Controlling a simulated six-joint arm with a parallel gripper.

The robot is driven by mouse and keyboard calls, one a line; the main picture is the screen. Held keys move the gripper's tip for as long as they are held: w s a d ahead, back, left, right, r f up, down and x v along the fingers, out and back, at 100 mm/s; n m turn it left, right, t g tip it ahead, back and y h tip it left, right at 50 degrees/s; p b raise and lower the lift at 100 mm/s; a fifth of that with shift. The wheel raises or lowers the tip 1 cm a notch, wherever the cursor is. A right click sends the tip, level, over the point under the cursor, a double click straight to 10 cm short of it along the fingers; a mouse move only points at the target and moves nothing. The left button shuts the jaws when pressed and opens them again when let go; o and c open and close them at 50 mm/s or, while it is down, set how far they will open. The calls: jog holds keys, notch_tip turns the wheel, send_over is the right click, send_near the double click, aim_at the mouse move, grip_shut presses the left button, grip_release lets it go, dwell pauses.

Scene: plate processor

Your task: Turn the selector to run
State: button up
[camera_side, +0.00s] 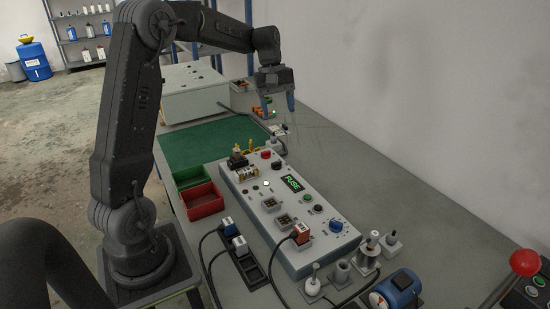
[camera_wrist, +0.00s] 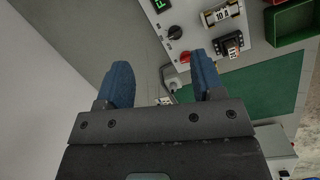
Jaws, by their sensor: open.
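The grey control panel (camera_side: 268,205) lies on the bench and carries a green-lit display (camera_side: 292,183) reading FUSE. A black knob (camera_side: 277,163) with a light mark sits at its far end beside a red button (camera_side: 266,153). A blue dial (camera_side: 336,226) sits at the near end. I cannot read which of these is the selector. In the wrist view the black knob (camera_wrist: 175,33) and the red button (camera_wrist: 184,57) lie beyond my fingertips. My gripper (camera_side: 279,104) is open and empty, above and beyond the panel's far end, touching nothing; its blue fingers also show in the wrist view (camera_wrist: 160,66).
A red bin (camera_side: 203,200) and a green bin (camera_side: 193,176) stand left of the panel. A green mat (camera_side: 208,143) and a pale box (camera_side: 194,92) lie behind. A red plug (camera_side: 301,232) with cable stands on the panel. A red-knobbed lever (camera_side: 524,263) is at near right.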

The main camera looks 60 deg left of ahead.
jog(key=w+a+f+n+h, duration=0.1)
jog(key=a+f+n+h, duration=0.1)
jog(key=a+f+n, duration=0.5)
jog(key=m, duration=0.3)
send_near(276, 165)
jog(key=x, duration=0.8)
jog(key=shift+w+a, duration=0.3)
jog(key=shift+c, duration=0.2)
jog(key=c, duration=0.9)
